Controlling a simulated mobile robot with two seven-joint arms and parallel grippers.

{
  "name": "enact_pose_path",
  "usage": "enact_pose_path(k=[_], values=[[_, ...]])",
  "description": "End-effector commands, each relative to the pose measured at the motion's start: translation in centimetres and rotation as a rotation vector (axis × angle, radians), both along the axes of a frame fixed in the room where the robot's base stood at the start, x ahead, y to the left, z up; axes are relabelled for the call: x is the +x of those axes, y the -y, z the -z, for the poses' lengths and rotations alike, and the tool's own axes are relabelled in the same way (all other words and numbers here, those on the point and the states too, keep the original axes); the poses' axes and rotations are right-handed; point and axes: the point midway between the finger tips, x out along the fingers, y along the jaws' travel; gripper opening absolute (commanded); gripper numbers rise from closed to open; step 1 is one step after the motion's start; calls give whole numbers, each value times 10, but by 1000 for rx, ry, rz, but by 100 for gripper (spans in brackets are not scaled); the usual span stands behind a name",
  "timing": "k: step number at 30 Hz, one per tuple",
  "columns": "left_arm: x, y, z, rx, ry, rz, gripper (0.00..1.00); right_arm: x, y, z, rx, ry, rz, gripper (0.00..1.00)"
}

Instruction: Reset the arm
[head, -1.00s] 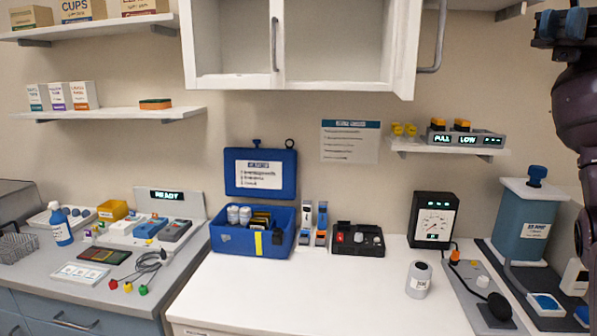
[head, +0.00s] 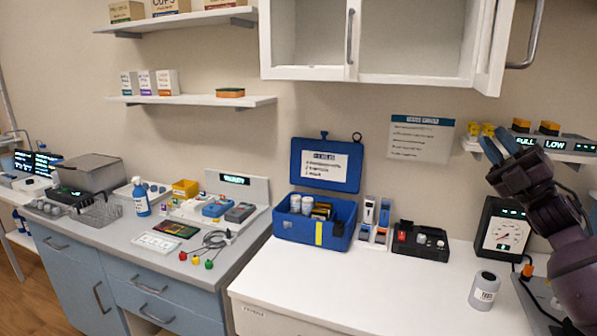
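My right arm comes in from the right edge of the head view, dark purple. Its gripper (head: 500,146) points up and left, in front of the small right wall shelf. Its two blue fingers stand apart with a gap between them, and I see nothing held. It is raised above the white counter, near the dial gauge. My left arm and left gripper are not in view.
An open blue case (head: 316,222) sits at the back of the white counter (head: 370,290). The counter's front middle is clear. A cabinet (head: 390,40) hangs above.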

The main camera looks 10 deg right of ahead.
Motion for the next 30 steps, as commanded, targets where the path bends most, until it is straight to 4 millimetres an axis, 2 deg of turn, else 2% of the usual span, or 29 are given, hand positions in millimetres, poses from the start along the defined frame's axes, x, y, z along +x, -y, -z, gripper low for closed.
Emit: enact_pose_path(k=[1,8,14,18,23,27,30], values=[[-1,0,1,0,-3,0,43,4,-3,23,57,-73,20,20],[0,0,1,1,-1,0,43,10,-14,123,315,-415,142,20],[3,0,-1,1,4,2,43,-9,-28,215,530,-720,262,20],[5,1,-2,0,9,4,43,-36,-42,276,673,-937,352,20],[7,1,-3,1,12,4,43,-82,-64,340,828,-1185,461,20],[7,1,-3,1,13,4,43,-131,-87,386,956,-1405,561,20],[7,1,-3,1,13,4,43,-171,-105,412,1040,-1559,634,20]])
